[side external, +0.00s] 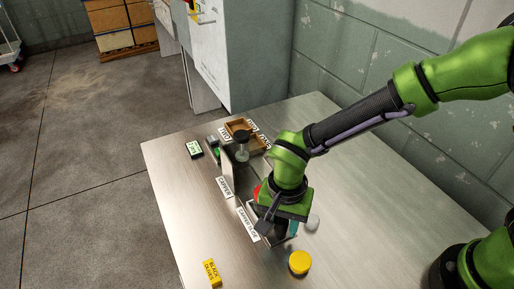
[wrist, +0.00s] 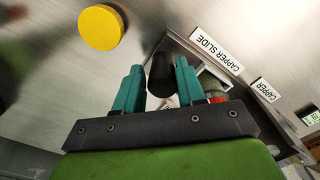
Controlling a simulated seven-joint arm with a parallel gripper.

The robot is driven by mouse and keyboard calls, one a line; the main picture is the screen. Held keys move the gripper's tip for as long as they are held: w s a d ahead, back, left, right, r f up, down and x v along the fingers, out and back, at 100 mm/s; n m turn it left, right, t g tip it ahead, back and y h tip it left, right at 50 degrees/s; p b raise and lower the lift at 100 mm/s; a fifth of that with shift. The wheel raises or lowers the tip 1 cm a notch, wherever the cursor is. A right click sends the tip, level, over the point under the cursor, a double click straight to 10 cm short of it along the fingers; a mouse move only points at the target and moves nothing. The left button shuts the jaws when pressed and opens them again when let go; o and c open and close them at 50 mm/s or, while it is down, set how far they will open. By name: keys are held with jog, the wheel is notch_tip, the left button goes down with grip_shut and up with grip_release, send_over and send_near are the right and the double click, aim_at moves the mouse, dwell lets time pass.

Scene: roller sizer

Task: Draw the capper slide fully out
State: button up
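The capper slide is marked by a white "CAPPER SLIDE" label (side external: 248,225), which also shows in the wrist view (wrist: 216,50). A black cylindrical handle (wrist: 161,75) stands beside that label, in the gap between my fingertips. My gripper (wrist: 158,82) is open, with its two teal fingers on either side of the handle and visible space beside it. I cannot tell how deep the handle sits between them. In the side view my gripper (side external: 283,228) is low over the table by the label and hides most of the slide.
A yellow round lid (side external: 299,262) and a yellow "BLACK OLIVES" box (side external: 211,272) are near the front of the metal table (side external: 175,180). A small white round thing (side external: 312,222) is right of my gripper. Wooden trays (side external: 240,127) are at the back. The table's right side is clear.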

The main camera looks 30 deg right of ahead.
jog(key=shift+o, duration=0.3)
jog(key=shift+s, duration=0.1)
jog(key=shift+r, duration=0.5)
notch_tip(320, 180, up, 16)
jog(key=s+d+r+n+t+y, duration=0.1)
jog(key=s+d+r+n+t, duration=0.1)
jog(key=d, duration=1)
jog(key=s+d+r+n+t+y, duration=0.1)
jog(key=s+d+r+n+t, duration=0.1)
jog(key=d, duration=1)
jog(key=s+n+t, duration=0.1)
jog(key=s+t, duration=0.1)
jog(key=t, duration=0.1)
jog(key=shift+d+r, duration=0.15)
